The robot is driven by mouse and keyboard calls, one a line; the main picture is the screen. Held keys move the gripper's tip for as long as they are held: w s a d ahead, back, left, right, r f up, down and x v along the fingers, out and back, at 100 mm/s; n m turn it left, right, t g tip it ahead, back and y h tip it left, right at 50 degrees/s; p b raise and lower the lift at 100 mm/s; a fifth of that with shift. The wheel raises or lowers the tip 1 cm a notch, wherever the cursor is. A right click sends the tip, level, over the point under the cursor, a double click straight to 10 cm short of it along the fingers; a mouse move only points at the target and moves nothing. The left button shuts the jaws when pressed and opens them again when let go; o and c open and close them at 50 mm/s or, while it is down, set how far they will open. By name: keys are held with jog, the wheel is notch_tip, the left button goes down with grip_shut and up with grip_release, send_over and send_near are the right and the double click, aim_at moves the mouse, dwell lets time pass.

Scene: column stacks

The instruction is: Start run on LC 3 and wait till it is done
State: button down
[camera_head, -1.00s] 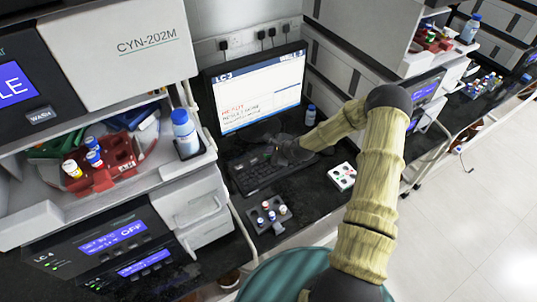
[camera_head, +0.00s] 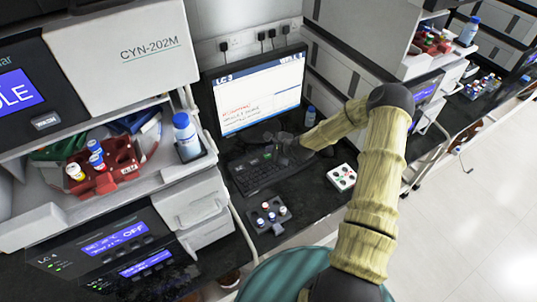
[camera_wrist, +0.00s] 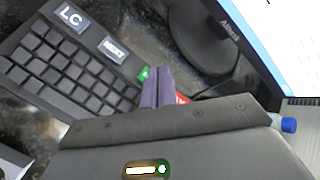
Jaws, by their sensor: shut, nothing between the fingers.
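The monitor (camera_head: 262,95) headed "LC 3" shows a white page with a red line and darker lines below, too small to read surely. The dark keyboard (camera_head: 255,178) lies before it. In the wrist view the keyboard (camera_wrist: 75,75) carries an "LC" label, a second white label, a green key (camera_wrist: 144,73) and a red key (camera_wrist: 182,98). My gripper (camera_head: 281,142) is over the keyboard's right end. In the wrist view its purple fingertips (camera_wrist: 154,82) are shut and empty, beside the green key; I cannot tell whether they touch a key.
A dark vial rack (camera_head: 268,216) and a white vial tray (camera_head: 342,177) stand on the bench near the keyboard. A blue-capped bottle (camera_head: 310,117) is right of the monitor. The LC 4 instrument (camera_head: 120,250) is at left, with a red vial rack (camera_head: 108,168) on its shelf.

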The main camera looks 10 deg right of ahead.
jog(key=shift+r+p, duration=1.75)
jog(key=shift+r, duration=0.75)
